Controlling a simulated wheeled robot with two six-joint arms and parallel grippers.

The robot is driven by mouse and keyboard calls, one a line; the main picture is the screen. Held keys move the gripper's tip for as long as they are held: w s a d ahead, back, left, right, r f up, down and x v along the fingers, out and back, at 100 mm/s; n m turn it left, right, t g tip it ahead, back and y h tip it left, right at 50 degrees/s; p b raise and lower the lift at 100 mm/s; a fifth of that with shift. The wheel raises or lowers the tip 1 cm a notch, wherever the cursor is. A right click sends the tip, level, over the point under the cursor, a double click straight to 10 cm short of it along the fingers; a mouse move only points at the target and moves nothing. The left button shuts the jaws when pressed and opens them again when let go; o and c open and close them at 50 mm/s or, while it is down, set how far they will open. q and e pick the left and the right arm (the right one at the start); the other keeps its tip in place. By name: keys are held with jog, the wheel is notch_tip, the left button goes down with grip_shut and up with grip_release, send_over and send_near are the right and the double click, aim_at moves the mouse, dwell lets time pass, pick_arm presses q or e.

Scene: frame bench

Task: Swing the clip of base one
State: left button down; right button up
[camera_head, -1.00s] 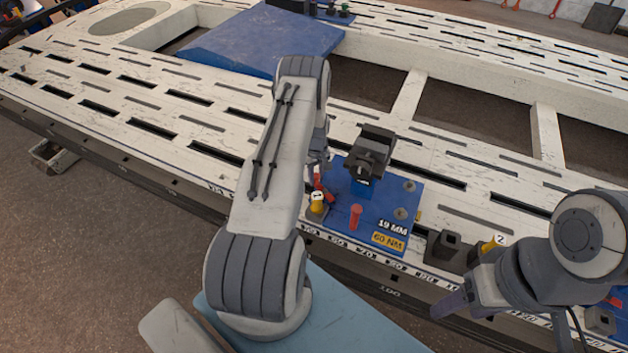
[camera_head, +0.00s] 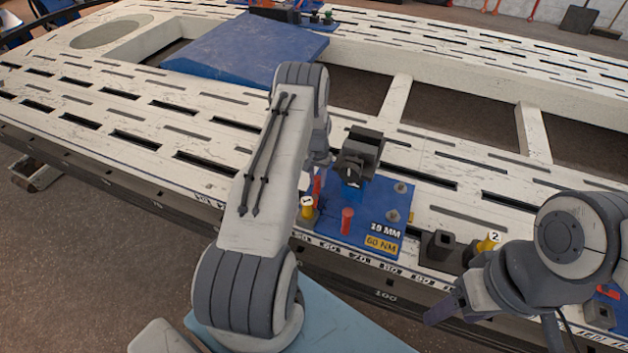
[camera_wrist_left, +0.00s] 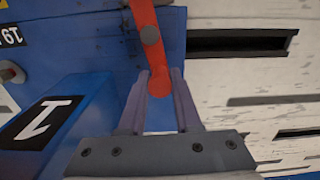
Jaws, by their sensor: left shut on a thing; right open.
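The clip is an orange-red bar (camera_wrist_left: 146,20) with a grey round pin, on a blue base (camera_wrist_left: 95,45) in the left wrist view. My left gripper (camera_wrist_left: 160,82) is shut on its rounded end. In the head view, base one is the blue plate (camera_head: 366,233) marked 19 MM and 60 NM, beside a yellow marker (camera_head: 307,210) numbered 1. A red strip of the clip (camera_head: 317,187) shows next to that marker; my left arm hides most of the left gripper. My right gripper (camera_head: 495,322) is open and empty at the lower right, in front of the bench.
The base carries a dark block (camera_head: 361,150), a red peg (camera_head: 347,221) and grey studs. A black socket block (camera_head: 437,247) and a yellow marker numbered 2 (camera_head: 488,243) stand to its right. The slotted white bench has large openings behind.

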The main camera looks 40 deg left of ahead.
pick_arm(q)
jog(key=shift+w+d+m, duration=0.1)
jog(key=shift+d+m, duration=0.25)
jog(key=shift+m, duration=0.55)
jog(key=c, duration=0.6)
grip_release()
notch_tip(320, 180, up, 10)
jog(key=shift+r+p, duration=0.25)
jog(key=shift+p, duration=0.45)
